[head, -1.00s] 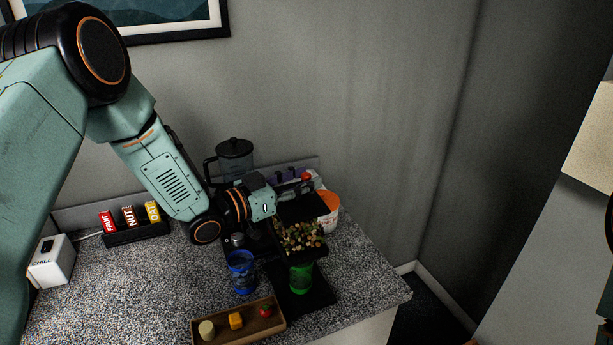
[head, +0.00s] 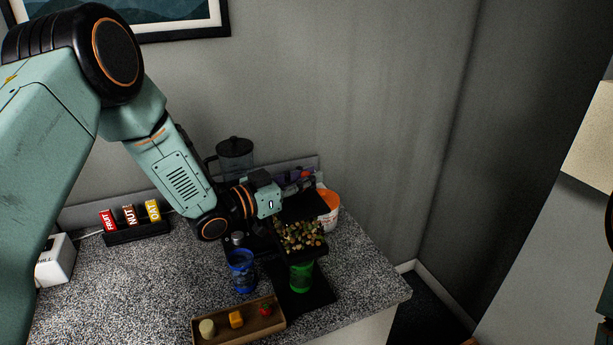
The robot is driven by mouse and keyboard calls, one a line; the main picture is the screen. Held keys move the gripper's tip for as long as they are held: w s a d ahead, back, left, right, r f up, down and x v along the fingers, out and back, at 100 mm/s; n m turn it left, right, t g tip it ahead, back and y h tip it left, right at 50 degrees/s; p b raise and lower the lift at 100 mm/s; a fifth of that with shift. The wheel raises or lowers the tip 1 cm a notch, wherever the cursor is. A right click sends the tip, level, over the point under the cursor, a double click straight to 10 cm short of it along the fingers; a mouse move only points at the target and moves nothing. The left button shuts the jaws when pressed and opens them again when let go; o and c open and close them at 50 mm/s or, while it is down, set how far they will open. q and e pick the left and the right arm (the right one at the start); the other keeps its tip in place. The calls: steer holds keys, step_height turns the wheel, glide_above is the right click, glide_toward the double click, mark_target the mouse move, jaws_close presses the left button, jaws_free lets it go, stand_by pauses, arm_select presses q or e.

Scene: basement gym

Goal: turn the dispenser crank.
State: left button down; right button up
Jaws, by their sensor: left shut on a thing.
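The dispenser is black, with a tray (head: 312,252) of mixed green, brown and pale pieces. It stands on the speckled counter, with a green cup (head: 301,277) under the tray. My left arm comes in from the left and reaches the back of the dispenser. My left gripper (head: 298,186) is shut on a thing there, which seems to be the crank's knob. The fingers are small and dark, and the crank is mostly hidden behind them.
A blue cup (head: 241,272) and a wooden tray (head: 254,318) with small food pieces stand in front. A white-and-orange tub (head: 330,208) is at the right, a dark jug (head: 235,158) behind. Bars sit in a black holder (head: 138,231) at the left. The counter between is clear.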

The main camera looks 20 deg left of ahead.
arm_select(q)
steer(key=shift+m+g+h, duration=0.3)
steer(key=shift+h, duration=0.1)
steer(key=m+g+h, duration=0.1)
steer(key=d+m+g+h+b, duration=0.1)
steer(key=g+h, duration=0.1)
steer(key=shift+s+f+m, duration=0.1)
steer(key=shift+s+m, duration=0.1)
steer(key=shift+m, duration=0.2)
steer(key=shift+s+d+m+g+h+b, duration=0.2)
steer(key=shift+m+g+h+b, duration=0.25)
steer(key=shift+g, duration=0.35)
steer(key=shift+s+d+m+g+h+b, duration=0.2)
steer(key=shift+m+g+h, duration=0.25)
steer(key=shift+m+g, duration=0.3)
steer(key=shift+w, duration=0.1)
steer(key=c, duration=1.2)
jaws_free()
steer(key=shift+a, duration=0.1)
steer(key=v, duration=1.2)
steer(key=shift+w, duration=0.1)
